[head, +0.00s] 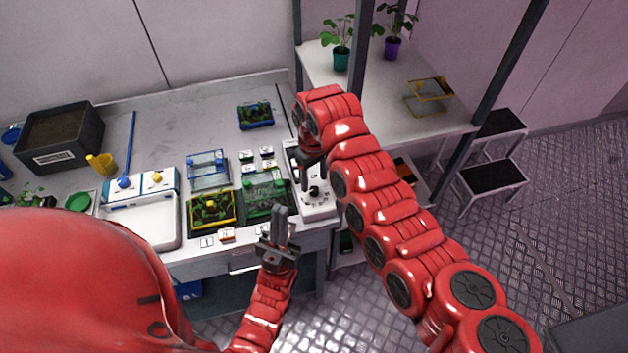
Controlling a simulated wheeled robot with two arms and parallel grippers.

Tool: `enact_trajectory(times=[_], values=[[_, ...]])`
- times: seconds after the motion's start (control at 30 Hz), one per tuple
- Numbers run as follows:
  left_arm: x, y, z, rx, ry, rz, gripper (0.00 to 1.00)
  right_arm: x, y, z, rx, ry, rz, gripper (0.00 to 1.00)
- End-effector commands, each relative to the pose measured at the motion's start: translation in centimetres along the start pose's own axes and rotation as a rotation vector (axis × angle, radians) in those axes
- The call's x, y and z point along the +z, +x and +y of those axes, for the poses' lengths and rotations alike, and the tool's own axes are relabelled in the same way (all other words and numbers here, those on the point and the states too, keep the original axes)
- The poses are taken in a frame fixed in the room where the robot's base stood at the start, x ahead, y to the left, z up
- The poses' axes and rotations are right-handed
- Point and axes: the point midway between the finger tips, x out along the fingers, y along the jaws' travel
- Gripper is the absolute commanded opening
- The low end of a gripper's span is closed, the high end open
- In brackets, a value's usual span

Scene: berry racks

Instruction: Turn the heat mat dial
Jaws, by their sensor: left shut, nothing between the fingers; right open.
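A white control unit (318,210) sits at the right end of the workbench, with a round dial (315,192) and markings around it on its top. My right gripper (313,176) points down over this unit, open, with its fingertips close to the dial. I cannot tell whether they touch it. The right gripper partly hides the unit and the dial. My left gripper (280,213) is shut and empty, in front of the bench edge, below and left of the unit.
Left of the unit are a green clear-lidded tray (267,207), a yellow-rimmed tray (212,224), a blue clear box (208,160) and small label cards (227,235). A dark soil bin (60,138) stands at far left. A metal post (361,50) rises behind my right arm.

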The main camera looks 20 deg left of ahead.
Motion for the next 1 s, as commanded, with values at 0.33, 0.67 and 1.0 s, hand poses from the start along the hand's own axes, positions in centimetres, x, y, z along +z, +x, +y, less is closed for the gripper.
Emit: enact_trajectory(times=[0.33, 0.67, 1.0], values=[[-0.2, 1.4, -0.1, 0.0, 0.0, 0.0, 0.0, -0.1, 3.7, 0.0, 0.002, -0.001, 0.002, 0.63], [-0.2, 1.4, -0.1, 0.0, 0.0, 0.0, 0.0, -0.1, 4.0, 0.0, 0.001, 0.001, 0.003, 0.58], [-0.2, 1.4, -0.1, 0.0, 0.0, 0.0, 0.0, 0.0, 3.9, 0.0, 0.001, 0.001, 0.002, 0.0]])
